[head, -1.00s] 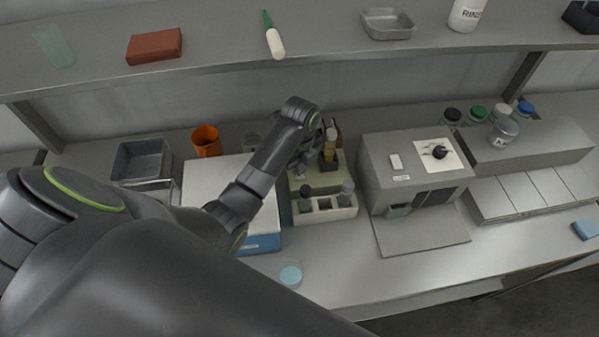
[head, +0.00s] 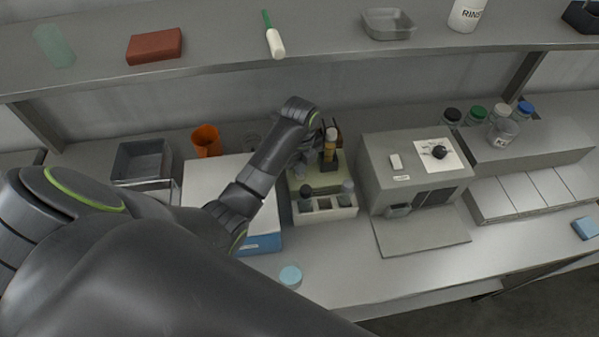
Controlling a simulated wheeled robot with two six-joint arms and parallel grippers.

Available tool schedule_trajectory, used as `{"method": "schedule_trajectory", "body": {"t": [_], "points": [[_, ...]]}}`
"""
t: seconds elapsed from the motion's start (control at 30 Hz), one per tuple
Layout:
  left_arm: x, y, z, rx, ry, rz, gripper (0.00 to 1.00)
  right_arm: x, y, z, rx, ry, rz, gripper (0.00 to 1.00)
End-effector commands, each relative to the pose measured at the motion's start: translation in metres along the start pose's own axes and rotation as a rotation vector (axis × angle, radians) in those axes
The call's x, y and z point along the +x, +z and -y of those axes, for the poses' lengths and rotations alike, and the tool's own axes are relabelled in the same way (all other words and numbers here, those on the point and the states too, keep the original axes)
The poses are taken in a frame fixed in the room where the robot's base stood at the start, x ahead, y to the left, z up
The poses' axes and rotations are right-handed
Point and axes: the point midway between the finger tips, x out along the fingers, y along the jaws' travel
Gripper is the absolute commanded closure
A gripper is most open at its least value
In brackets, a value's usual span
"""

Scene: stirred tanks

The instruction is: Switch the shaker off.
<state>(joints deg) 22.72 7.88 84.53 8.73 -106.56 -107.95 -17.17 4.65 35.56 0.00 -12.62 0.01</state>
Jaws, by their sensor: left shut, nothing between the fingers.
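A low pale-green unit (head: 326,180) stands mid-bench with small bottles on it. It may be the shaker, but I cannot tell for certain. My left arm reaches over the bench from the left. My left gripper (head: 301,169) is shut and empty, pointing down at the left part of this unit. My arm's wrist partly covers the gripper and the unit's back left. I cannot tell whether the fingertips touch anything. No switch on the unit can be made out. My right gripper is not in view.
A white rack (head: 328,214) stands just in front of the unit. A white box with a blue front (head: 262,243) is left, partly under my arm. A shelf (head: 220,64) runs above the back.

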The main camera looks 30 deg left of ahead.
Motion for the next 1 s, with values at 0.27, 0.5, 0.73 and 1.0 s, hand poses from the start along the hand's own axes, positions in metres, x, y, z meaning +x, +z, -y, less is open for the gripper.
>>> {"method": "schedule_trajectory", "body": {"t": [0.27,0.5,0.73,1.0], "points": [[0.003,0.0,0.0,0.0,0.0,0.0,1.0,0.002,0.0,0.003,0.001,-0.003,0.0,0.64],[0.007,0.0,0.0,0.0,0.0,0.0,1.0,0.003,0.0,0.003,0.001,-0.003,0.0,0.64],[0.011,0.0,0.0,0.0,0.0,0.0,1.0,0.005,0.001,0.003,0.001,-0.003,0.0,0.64],[0.015,0.0,0.0,0.0,0.0,0.0,1.0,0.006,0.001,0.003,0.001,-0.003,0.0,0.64]]}}
